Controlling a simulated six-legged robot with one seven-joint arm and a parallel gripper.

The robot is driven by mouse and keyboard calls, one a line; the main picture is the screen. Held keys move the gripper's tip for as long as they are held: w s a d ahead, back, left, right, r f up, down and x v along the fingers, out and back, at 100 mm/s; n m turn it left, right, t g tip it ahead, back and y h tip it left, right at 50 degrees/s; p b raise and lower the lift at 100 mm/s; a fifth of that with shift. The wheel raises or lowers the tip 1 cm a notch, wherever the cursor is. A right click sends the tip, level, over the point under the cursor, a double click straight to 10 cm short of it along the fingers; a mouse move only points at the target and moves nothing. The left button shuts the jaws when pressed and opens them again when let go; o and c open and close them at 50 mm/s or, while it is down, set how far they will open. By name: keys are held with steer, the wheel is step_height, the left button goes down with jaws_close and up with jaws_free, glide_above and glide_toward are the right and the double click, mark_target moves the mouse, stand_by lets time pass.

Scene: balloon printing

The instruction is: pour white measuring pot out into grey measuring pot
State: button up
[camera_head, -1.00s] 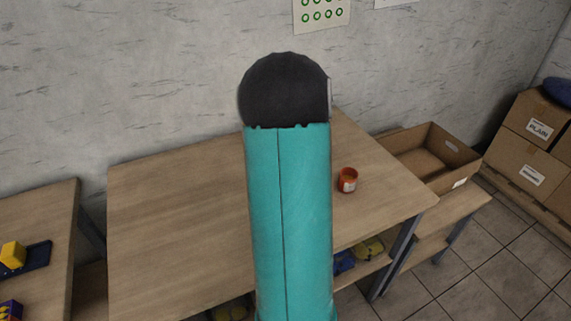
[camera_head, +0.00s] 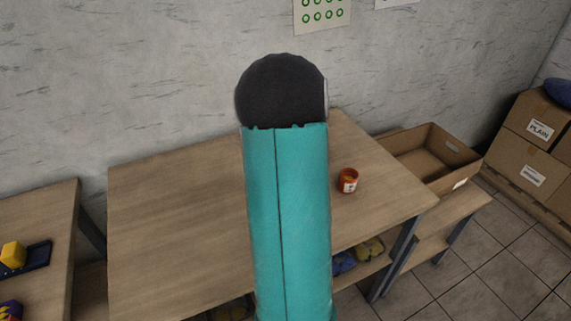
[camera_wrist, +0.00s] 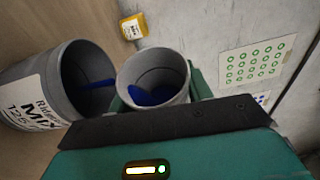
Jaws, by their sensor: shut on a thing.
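In the wrist view, my gripper (camera_wrist: 158,94) is shut on the white measuring pot (camera_wrist: 131,70), which looks pale grey in this light. Its open mouth faces the camera and blue material (camera_wrist: 153,95) lies inside. The grey measuring pot (camera_wrist: 70,106) is just left of it, darker, with a white label reading "MIX". A blue streak shows inside its mouth. The two rims are close; I cannot tell whether they touch. In the head view my own arm hides both pots and the gripper.
The wooden table (camera_head: 180,220) is bare on its left part. An orange-red cup (camera_head: 348,181) stands on its right side. A yellow box (camera_wrist: 133,27) is beyond the pots in the wrist view. An open cardboard box (camera_head: 440,179) stands right of the table, a wall behind.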

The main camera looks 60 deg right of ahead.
steer(key=shift+w+a+r+n+t+h, duration=0.1)
steer(key=shift+a+r+n+t+h, duration=0.2)
steer(key=shift+n, duration=0.8)
steer(key=shift+w+a+r+n+t+h, duration=0.1)
steer(key=shift+a+r+n+t, duration=0.3)
steer(key=shift+n, duration=0.7)
stand_by(1.9)
steer(key=shift+f, duration=0.1)
stand_by(2.1)
steer(key=shift+s+d+f+m+g, duration=0.1)
steer(key=shift+d+m+g, duration=0.1)
steer(key=shift+m, duration=0.35)
steer(key=shift+s+d+f+m+g, duration=0.1)
steer(key=shift+d+m, duration=0.05)
steer(key=shift+m, duration=0.4)
steer(key=shift+f, duration=0.1)
steer(key=shift+d+m, duration=0.1)
steer(key=shift+m, duration=0.2)
steer(key=shift+d+f+m+g+y, duration=0.2)
steer(key=shift+f+m+g+y, duration=0.1)
steer(key=shift+m, duration=0.45)
steer(key=shift+d+f+m+g+y, duration=0.2)
steer(key=shift+f+m+g, duration=0.1)
steer(key=shift+m, duration=0.45)
steer(key=shift+s+d+r+m+g+y, duration=0.1)
steer(key=shift+m+g+y, duration=0.15)
steer(key=shift+m, duration=0.45)
steer(key=shift+d+r+m+g+y, duration=0.15)
steer(key=shift+m+y, duration=0.2)
steer(key=shift+m, duration=0.35)
